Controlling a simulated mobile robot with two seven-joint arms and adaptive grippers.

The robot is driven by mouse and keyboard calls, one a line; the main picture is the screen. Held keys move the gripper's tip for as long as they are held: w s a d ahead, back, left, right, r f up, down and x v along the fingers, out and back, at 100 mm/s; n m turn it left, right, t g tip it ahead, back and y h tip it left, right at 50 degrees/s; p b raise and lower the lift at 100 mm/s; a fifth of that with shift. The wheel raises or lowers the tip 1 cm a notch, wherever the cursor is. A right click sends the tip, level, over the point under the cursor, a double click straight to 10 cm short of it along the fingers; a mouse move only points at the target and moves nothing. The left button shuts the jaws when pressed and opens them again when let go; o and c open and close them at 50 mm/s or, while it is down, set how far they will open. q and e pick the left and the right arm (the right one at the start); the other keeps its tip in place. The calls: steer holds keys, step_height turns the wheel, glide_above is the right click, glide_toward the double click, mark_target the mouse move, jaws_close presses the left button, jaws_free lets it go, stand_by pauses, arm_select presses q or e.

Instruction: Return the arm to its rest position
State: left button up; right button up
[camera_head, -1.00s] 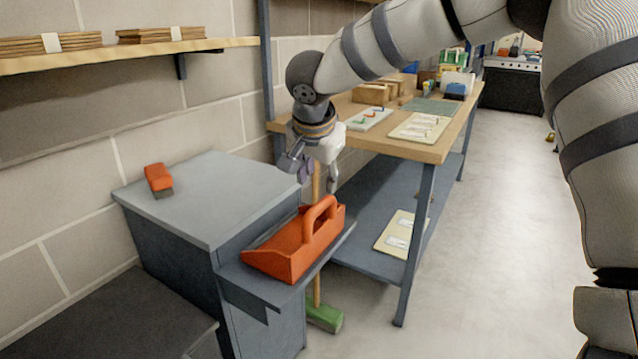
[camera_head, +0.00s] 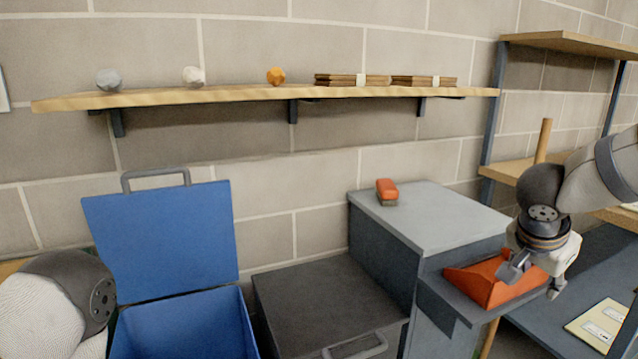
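My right arm comes in from the right edge. Its gripper (camera_head: 534,283) hangs with its fingers spread apart and nothing visible between them. It overlaps the orange tool carrier (camera_head: 482,285) in this view; I cannot tell whether they touch. The carrier sits on the small grey ledge of the cabinet, and its handle is hidden behind the gripper. Part of my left arm shows at the lower left, but the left gripper is out of view.
A grey cabinet (camera_head: 440,215) carries an orange-red brush-like block (camera_head: 387,192). A blue bin (camera_head: 185,325) with a raised lid and a dark chest (camera_head: 325,300) stand to its left. A wall shelf (camera_head: 220,97) runs above. A wooden pole (camera_head: 543,140) rises behind my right arm.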

steer(key=s+a+f+n, duration=0.1)
steer(key=s+f+n, duration=0.3)
steer(key=f, duration=0.7)
steer(key=s+a+f+n, duration=0.2)
steer(key=s+f+n, duration=0.15)
steer(key=f, duration=0.65)
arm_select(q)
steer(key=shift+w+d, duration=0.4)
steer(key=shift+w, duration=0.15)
arm_select(e)
steer(key=s+a+f+n+g+y, duration=0.1)
steer(key=s+a+f+g, duration=0.1)
steer(key=s, duration=0.8)
steer(key=s+a+f+n+g+y, duration=0.2)
steer(key=s+a+f, duration=0.2)
steer(key=s, duration=0.6)
steer(key=s+a+f+n+g+y, duration=0.1)
steer(key=s+a+f+n+y, duration=0.1)
steer(key=s, duration=0.8)
steer(key=shift+s+a+f+g, duration=0.15)
steer(key=shift+a+f+g, duration=0.25)
steer(key=shift+a+f, duration=0.5)
steer(key=shift+a+r, duration=0.15)
